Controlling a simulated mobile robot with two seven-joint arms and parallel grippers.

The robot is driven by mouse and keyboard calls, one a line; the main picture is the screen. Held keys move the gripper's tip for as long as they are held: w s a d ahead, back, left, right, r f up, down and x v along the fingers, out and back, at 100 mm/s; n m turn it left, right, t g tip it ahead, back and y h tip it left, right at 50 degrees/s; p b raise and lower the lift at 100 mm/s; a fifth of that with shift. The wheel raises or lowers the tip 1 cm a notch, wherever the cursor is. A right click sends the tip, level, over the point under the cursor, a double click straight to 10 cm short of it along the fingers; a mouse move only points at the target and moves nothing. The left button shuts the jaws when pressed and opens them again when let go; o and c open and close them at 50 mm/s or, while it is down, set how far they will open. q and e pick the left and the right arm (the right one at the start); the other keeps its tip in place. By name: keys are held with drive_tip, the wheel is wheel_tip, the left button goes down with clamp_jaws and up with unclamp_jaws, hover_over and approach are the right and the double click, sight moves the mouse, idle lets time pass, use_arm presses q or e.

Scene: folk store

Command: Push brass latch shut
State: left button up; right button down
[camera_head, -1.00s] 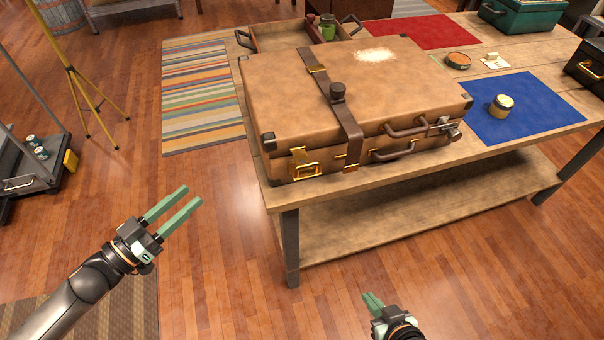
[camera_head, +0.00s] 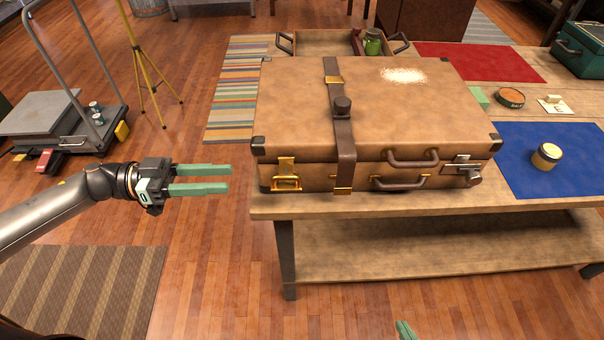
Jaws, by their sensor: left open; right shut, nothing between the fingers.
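A tan leather suitcase (camera_head: 380,110) lies closed on the wooden table. The brass latch (camera_head: 286,175) is at the left of its front face; I cannot tell whether it is fully shut. A silver-grey latch (camera_head: 462,168) is at the right of the same face. My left gripper (camera_head: 230,178) is open and empty, left of the suitcase near the brass latch's height in the picture, apart from it, fingers pointing right. My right gripper (camera_head: 404,330) shows only its green fingertips at the bottom edge, shut and empty, below the table front in the picture.
The wooden table (camera_head: 400,207) has a lower shelf. A dark strap (camera_head: 344,135) crosses the suitcase right of the brass latch. A blue mat (camera_head: 520,180) with a small jar (camera_head: 547,156) lies right. Open floor lies under my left gripper.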

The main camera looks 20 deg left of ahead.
sight(286, 176)
use_arm(q)
drive_tip(key=p+x, duration=0.1)
drive_tip(key=x, duration=1.1)
drive_tip(key=shift+d, duration=0.2)
clamp_jaws()
drive_tip(key=shift+s+f, duration=0.1)
idle(0.9)
